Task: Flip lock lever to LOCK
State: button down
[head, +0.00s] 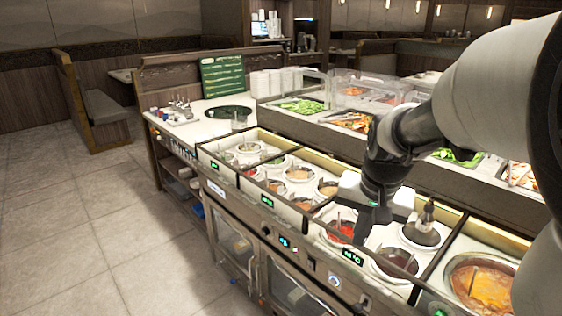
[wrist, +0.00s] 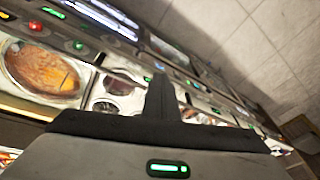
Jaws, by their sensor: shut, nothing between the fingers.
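My gripper (head: 362,232) is shut and empty. In the head view it points down over the front row of sauce wells, near the red sauce well (head: 341,230) and just behind the counter's front panel. In the wrist view its closed fingers (wrist: 161,98) stick up in the middle, in front of the tilted, blurred counter. I cannot pick out a lock lever for certain in either view. The front panel carries a round knob (head: 335,281), a smaller knob (head: 265,231) and a lit display (head: 285,242). No lever or LOCK lettering is readable.
A large soup well (head: 482,283) is at the right. Clear-fronted cabinet doors (head: 236,246) lie below the panel. Open tiled floor (head: 95,235) is at the left.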

jog(key=w+d+f+m+g+b, duration=0.1)
jog(key=w+d+f, duration=0.15)
jog(key=f, duration=0.35)
jog(key=w+d+f+m+b, duration=0.1)
jog(key=w+d+f+b, duration=0.15)
jog(key=f, duration=0.35)
jog(key=m+g+b, duration=0.1)
jog(key=m+b, duration=0.1)
jog(key=m, duration=0.1)
send_over(362, 305)
notch_tip(362, 305, down, 12)
jog(key=shift+s+d+r, duration=0.1)
jog(key=shift+s+r, duration=0.05)
jog(key=shift+s, duration=0.25)
jog(key=f, duration=0.6)
jog(key=f+b, duration=0.1)
jog(key=f, duration=0.3)
jog(key=shift+w, duration=0.4)
jog(key=shift+f, duration=0.1)
